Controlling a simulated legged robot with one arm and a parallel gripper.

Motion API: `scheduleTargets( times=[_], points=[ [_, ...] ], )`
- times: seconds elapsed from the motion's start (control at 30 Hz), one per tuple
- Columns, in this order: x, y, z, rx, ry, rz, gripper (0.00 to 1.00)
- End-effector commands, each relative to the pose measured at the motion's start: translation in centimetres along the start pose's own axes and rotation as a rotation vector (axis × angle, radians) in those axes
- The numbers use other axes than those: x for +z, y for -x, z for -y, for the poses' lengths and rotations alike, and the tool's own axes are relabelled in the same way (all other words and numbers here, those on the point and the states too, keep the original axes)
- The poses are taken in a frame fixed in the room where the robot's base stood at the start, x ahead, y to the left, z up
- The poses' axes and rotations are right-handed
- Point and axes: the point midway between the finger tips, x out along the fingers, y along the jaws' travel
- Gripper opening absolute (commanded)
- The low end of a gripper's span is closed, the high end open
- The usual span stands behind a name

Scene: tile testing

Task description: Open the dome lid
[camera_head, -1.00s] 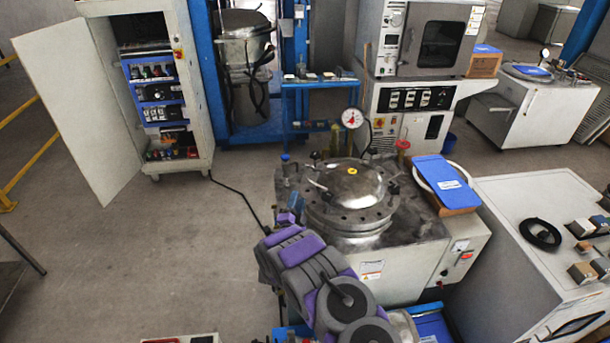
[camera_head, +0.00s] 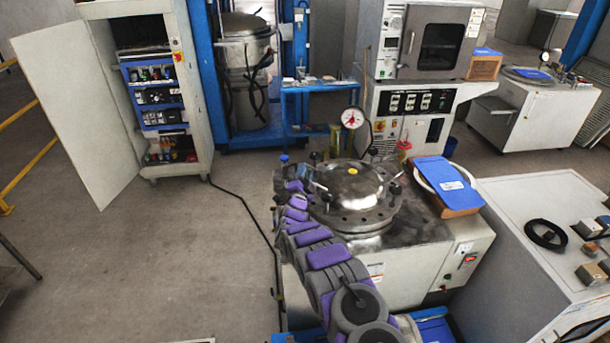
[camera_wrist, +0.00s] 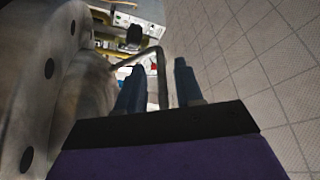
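The round metal dome lid (camera_head: 355,180) lies flat on the bolted flange of a vessel, with short dark-ended handles around its rim. My gripper (camera_head: 292,180) is at the left side of the lid, small and partly unclear in the head view. In the wrist view my gripper (camera_wrist: 158,78) is open, its two dark fingers apart. A bent metal rod (camera_wrist: 158,58) shows between the fingers, with no clear contact on either side. The grey flange (camera_wrist: 35,75) with dark bolt holes fills the left of the wrist view.
A pressure gauge (camera_head: 352,118) stands behind the lid. A white cabinet (camera_head: 545,250) stands further right. An open control cabinet (camera_head: 155,95) is at back left.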

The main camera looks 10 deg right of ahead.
Motion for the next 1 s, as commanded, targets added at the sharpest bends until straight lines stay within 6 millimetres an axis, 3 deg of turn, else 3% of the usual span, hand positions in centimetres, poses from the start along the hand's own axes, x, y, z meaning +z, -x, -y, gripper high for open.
scheduleTargets(
  times=[0.37,0.73,1.0],
  points=[
    [0.00,-0.28,0.05,-0.001,0.000,0.001,0.35],
    [0.02,-0.27,0.00,0.000,-0.001,0.001,0.00],
    [0.02,-0.27,-0.07,0.001,0.000,0.001,0.00]
  ],
)
